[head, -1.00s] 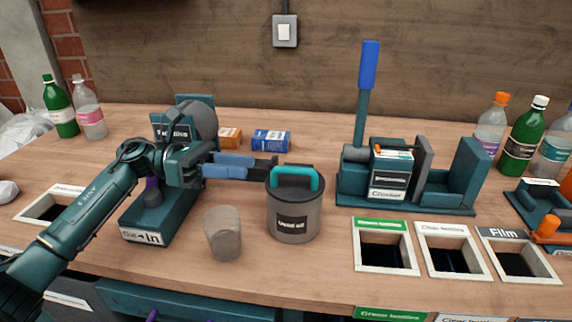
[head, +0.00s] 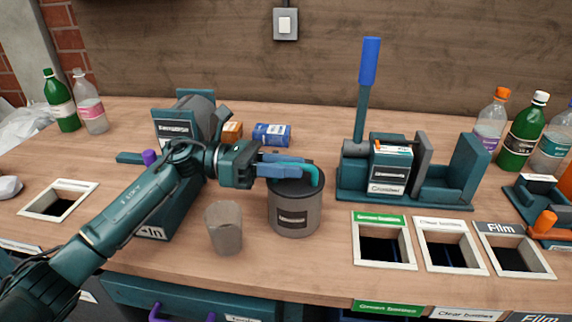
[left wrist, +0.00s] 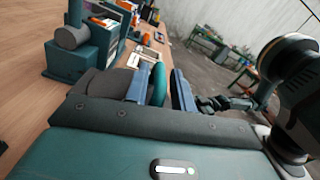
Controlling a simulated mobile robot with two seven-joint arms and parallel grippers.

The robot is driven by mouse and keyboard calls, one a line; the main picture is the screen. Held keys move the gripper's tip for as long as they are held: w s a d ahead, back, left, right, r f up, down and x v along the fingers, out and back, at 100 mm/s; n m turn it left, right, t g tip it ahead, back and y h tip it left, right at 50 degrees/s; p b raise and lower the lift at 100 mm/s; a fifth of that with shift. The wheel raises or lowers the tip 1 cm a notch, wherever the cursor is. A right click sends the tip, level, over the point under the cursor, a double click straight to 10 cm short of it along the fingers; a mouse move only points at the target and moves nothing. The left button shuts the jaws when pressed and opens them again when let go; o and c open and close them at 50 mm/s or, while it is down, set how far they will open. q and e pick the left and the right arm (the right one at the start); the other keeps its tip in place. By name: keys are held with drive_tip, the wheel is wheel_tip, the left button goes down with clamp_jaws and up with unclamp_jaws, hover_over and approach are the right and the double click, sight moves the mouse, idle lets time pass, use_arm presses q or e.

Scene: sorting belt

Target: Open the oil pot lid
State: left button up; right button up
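The oil pot (head: 294,213) is a grey cylinder with a dark label, standing upright on the bench. Its lid is on, with a teal handle (head: 316,175) on top. My left gripper (head: 290,166) is at the lid, its blue fingers at the handle. In the left wrist view the teal handle (left wrist: 158,84) stands between the two fingers (left wrist: 160,90), with a narrow gap on the right side, so the gripper looks open around it. What looks like my right gripper (left wrist: 212,103) shows small and dark in the left wrist view; its fingers are unclear.
A grey cup (head: 224,228) stands close to the left of the pot. Blue (head: 272,134) and orange (head: 232,132) boxes lie behind it. A teal press with a blue-handled lever (head: 369,62) stands to the right. Bin openings (head: 384,246) line the front right.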

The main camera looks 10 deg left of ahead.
use_arm(q)
clamp_jaws()
drive_tip(key=shift+r, duration=0.1)
idle(0.3)
drive_tip(key=w+r+n+p, duration=0.1)
drive_tip(key=n, duration=0.1)
drive_tip(key=r+n+p, duration=0.1)
drive_tip(key=shift+w+r+n, duration=0.2)
drive_tip(key=shift+w+n, duration=0.15)
drive_tip(key=shift+n, duration=0.05)
drive_tip(key=shift+w+r+n+p, duration=0.35)
drive_tip(key=shift+w+n, duration=0.15)
drive_tip(key=shift+n, duration=0.3)
drive_tip(key=shift+w+r+n+p, duration=0.25)
drive_tip(key=shift+w+n, duration=0.2)
drive_tip(key=shift+n, duration=0.35)
drive_tip(key=shift+o, duration=1.2)
unclamp_jaws()
drive_tip(key=shift+a, duration=0.15)
